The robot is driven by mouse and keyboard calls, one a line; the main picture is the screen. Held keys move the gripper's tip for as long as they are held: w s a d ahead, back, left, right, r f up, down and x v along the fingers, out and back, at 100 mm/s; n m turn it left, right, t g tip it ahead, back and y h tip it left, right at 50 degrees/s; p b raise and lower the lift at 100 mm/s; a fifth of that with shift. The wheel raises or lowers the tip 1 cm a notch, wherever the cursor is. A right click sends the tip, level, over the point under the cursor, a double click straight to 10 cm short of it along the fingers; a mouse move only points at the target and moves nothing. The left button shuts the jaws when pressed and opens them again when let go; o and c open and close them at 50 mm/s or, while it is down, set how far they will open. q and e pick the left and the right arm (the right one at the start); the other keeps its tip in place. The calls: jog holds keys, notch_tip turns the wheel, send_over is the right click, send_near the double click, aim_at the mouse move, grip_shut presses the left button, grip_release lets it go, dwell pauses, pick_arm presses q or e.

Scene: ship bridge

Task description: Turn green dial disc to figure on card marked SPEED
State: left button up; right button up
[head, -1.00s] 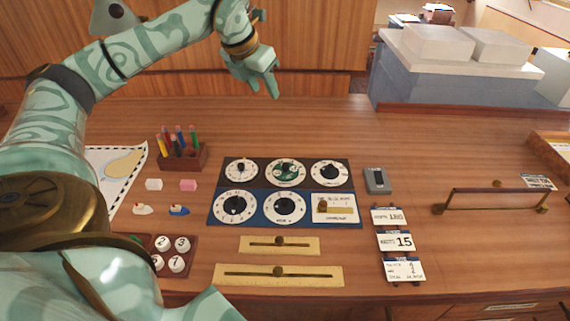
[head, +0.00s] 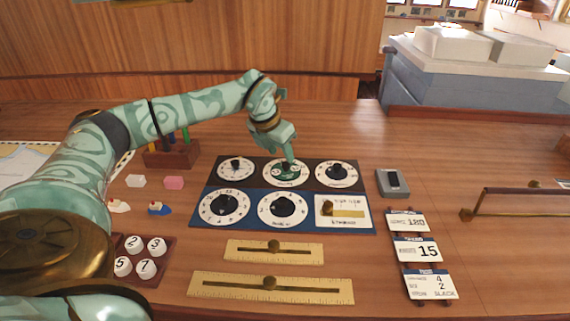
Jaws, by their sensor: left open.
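The green dial disc (head: 272,173) sits in the middle of the top row of the dial panel, on a white round scale. My left gripper (head: 289,162) is over it with fingers pointing down, open, its tips at the disc's upper right part. I cannot tell whether they touch it. The fingers hide part of the disc and its scale. A card reading 15 (head: 428,251) is the middle one of three at the right; its small heading is too blurred to read surely. My right gripper is out of view.
White dials with black knobs (head: 337,172) surround the green one. A grey box (head: 392,183) lies right of the panel. Brass sliders (head: 274,251) lie in front. A pen holder (head: 171,154) stands behind my left arm. A rail (head: 525,202) is at the right.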

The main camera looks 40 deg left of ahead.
aim_at(285, 163)
pick_arm(q)
jog(key=x, duration=0.4)
jog(key=shift+b, duration=0.4)
grip_shut()
